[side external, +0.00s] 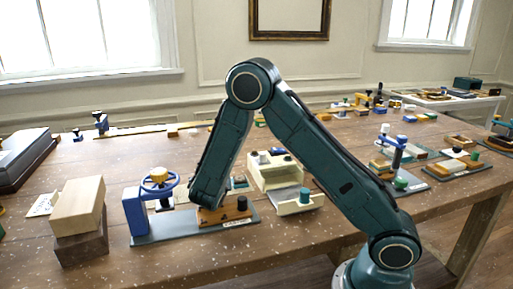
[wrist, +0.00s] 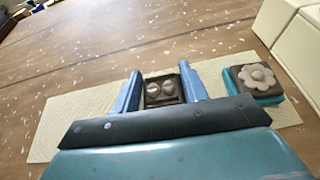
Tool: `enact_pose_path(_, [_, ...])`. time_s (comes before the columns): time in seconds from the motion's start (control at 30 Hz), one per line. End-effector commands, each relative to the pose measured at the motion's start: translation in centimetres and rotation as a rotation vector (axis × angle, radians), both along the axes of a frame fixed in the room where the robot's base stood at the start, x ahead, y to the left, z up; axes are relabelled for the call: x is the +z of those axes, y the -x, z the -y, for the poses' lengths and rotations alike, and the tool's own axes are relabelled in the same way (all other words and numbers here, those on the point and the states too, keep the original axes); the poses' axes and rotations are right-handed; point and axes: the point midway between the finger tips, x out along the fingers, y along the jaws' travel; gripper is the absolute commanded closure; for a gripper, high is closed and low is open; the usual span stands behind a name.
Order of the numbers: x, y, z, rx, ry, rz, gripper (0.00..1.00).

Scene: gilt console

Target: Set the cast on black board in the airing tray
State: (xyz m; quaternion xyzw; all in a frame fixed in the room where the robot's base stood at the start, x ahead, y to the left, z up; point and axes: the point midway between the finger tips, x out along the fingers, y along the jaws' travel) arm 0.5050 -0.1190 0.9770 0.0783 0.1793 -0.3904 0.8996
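In the wrist view, a small dark square board (wrist: 163,101) with two pale rounded casts on it lies between the blue fingers of my gripper (wrist: 163,85). The fingers stand close along its left and right sides; I cannot tell whether they touch it or whether it is lifted. A grey-beige flower cast (wrist: 257,77) sits on a dark brown board in a teal base to the right. I cannot tell which piece is the airing tray. In the side external view my arm hides the gripper and this work spot.
A pale mat (wrist: 75,112) lies under the pieces. A cream machine (side external: 275,170) stands just right of my arm. To the left are a blue handwheel press (side external: 136,212) and a pale wood block (side external: 78,203) on a dark one. Bare wood table (wrist: 150,40) lies beyond the mat.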

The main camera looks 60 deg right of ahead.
Motion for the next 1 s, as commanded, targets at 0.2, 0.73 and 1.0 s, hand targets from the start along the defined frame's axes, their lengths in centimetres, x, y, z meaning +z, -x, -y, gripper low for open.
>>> enact_pose_path(0.2, [0.0,0.0,0.0,0.0,0.0,0.0,0.83])
enact_pose_path(0.73, [1.9,-0.1,0.0,0.0,0.0,0.004,0.83])
enact_pose_path(1.0, [5.6,-0.1,0.0,0.0,-0.001,0.007,0.83])
